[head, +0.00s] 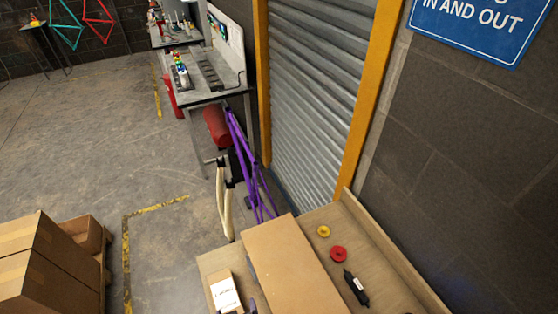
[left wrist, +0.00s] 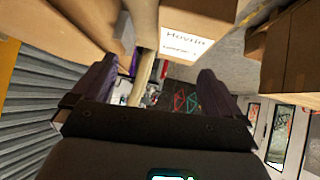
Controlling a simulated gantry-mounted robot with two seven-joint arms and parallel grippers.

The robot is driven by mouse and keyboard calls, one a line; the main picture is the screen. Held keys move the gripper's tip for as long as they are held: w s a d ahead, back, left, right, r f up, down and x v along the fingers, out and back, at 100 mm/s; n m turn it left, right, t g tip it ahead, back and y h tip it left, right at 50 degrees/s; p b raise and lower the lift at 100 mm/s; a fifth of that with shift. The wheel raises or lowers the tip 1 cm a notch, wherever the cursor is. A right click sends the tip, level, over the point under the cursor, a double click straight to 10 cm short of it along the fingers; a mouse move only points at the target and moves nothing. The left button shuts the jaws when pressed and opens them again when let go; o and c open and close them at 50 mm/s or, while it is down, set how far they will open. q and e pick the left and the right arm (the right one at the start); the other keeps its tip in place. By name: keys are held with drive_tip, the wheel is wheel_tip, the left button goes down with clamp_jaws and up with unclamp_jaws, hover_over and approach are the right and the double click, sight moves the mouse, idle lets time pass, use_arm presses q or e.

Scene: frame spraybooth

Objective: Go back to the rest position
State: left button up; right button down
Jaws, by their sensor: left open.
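My left gripper (left wrist: 157,72) shows in the left wrist view, with its two dark purple fingers wide apart. No object is held between them. A cardboard box with a white printed label (left wrist: 186,42) is beyond the fingers at the top of that view. In the head view the labelled box (head: 225,290) is at the bottom, beside a larger brown cardboard box (head: 290,265). Small dark bluish bits show at that larger box's left edge; I cannot tell whether they are my left gripper. My right gripper is in neither view.
A wooden bench surface (head: 375,268) holds a yellow ring (head: 323,231), a red ring (head: 339,254) and a black tool (head: 356,288). A purple bicycle frame (head: 245,165) stands beside the roller shutter (head: 315,85). Cardboard boxes (head: 35,262) stand at lower left. The floor between is open.

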use_arm(q)
drive_tip(key=s+a+r+m+g+h+p, duration=0.1)
drive_tip(key=s+a+r+m+g+p, duration=0.1)
drive_tip(key=s+r, duration=0.5)
drive_tip(key=s+a+r+m+g+h+p, duration=0.1)
drive_tip(key=s+a+r+m+g+p, duration=0.2)
drive_tip(key=r, duration=0.9)
drive_tip(key=s+a+m+p, duration=0.1)
drive_tip(key=s+a+p, duration=0.1)
drive_tip(key=s+a, duration=0.1)
drive_tip(key=shift+s+a+r+g+h, duration=0.2)
drive_tip(key=shift+s+a+g+h, duration=0.15)
drive_tip(key=shift+s, duration=0.25)
